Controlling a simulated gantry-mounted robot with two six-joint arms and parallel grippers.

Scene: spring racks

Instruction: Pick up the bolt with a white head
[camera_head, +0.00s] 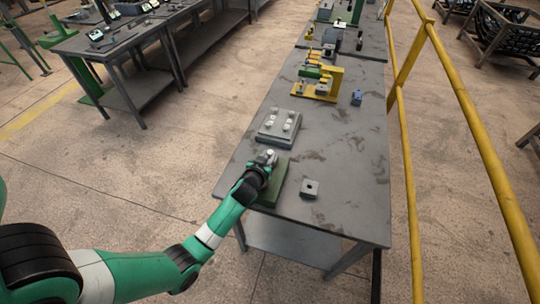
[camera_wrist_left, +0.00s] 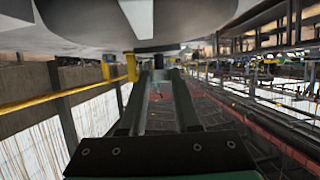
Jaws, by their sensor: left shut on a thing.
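A grey block (camera_head: 262,136) lies on the near table and carries several small upright pieces with white tops (camera_head: 288,127). They look like white-headed bolts, but they are small here. My left gripper (camera_head: 268,157) is just in front of this block, above a green plate (camera_head: 282,180). It also shows in the left wrist view (camera_wrist_left: 158,72), with its fingers close together at the tips. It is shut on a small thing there. I cannot make out whether this is a bolt, since the tips are small and partly dark. My right gripper is not in view.
A small grey block with a hole (camera_head: 310,188) lies to the right on the table (camera_head: 340,150). A yellow and green fixture (camera_head: 322,88) and a blue piece (camera_head: 357,98) stand farther back. Yellow railing (camera_head: 465,110) runs along the right side. The table's right part is clear.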

